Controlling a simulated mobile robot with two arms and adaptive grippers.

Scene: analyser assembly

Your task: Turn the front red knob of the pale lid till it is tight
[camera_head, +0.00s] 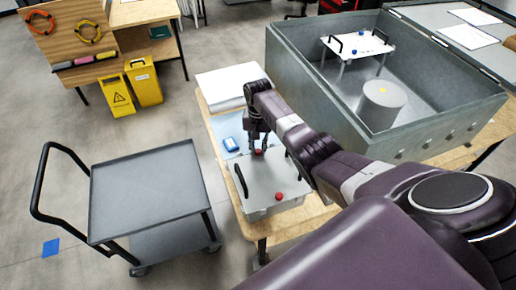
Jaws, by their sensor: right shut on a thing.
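The pale lid (255,190) lies on a box on the wooden table, with a black handle at its left side and another partly hidden by my arm. One red knob (258,151) is at the lid's far edge, and a second red knob (279,196) stands free at the near edge. My right gripper (258,147) reaches down over the far knob and is shut on it; the fingers partly cover it. My left gripper is not in view.
A large grey open tank (305,85) stands right of my arm. A grey cart (145,190) stands left, with clear floor around it.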

